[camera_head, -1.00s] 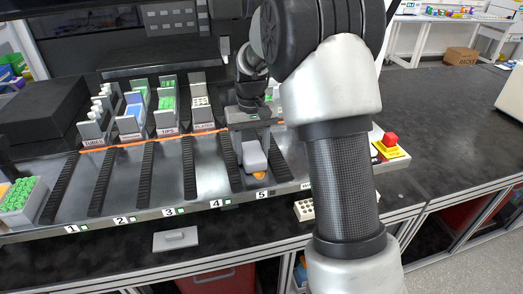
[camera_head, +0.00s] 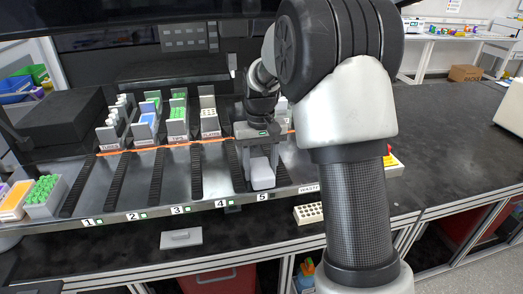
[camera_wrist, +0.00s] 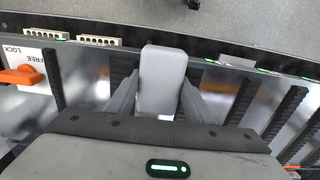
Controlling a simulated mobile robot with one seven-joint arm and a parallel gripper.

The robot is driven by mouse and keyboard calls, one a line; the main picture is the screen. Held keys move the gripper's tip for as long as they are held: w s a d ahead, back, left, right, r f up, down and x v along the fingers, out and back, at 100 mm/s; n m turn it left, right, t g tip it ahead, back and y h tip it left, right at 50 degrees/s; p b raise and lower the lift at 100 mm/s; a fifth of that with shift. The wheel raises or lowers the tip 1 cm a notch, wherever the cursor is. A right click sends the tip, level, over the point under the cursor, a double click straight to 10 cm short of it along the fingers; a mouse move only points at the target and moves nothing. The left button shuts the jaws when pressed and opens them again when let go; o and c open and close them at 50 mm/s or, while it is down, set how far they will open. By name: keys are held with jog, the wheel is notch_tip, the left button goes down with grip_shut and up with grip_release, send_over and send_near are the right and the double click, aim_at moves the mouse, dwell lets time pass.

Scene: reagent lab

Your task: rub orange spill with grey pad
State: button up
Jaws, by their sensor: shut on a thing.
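My gripper (camera_head: 257,158) is shut on the grey pad (camera_head: 262,178), a small light-grey block. The pad is at the front of the deck, just behind the number 5 label. In the wrist view the pad (camera_wrist: 162,80) sticks out between the two fingers. The orange spill does not show in either current view; the pad covers the place where it showed earlier. I cannot tell whether the pad touches the deck surface.
Dark rails run along the deck (camera_head: 178,190) beside the pad. Racks of tubes, tips and plates (camera_head: 209,119) stand behind. A grey lidded piece (camera_head: 181,237) and a white perforated block (camera_head: 308,213) lie in front. An orange lever (camera_wrist: 20,75) shows at left in the wrist view.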

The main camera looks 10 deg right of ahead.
jog(key=shift+w+r+p, duration=0.1)
jog(key=shift+r+p, duration=0.4)
jog(key=shift+r, duration=0.4)
jog(key=shift+r+p, duration=1.5)
jog(key=shift+r, duration=0.6)
jog(key=shift+f, duration=0.1)
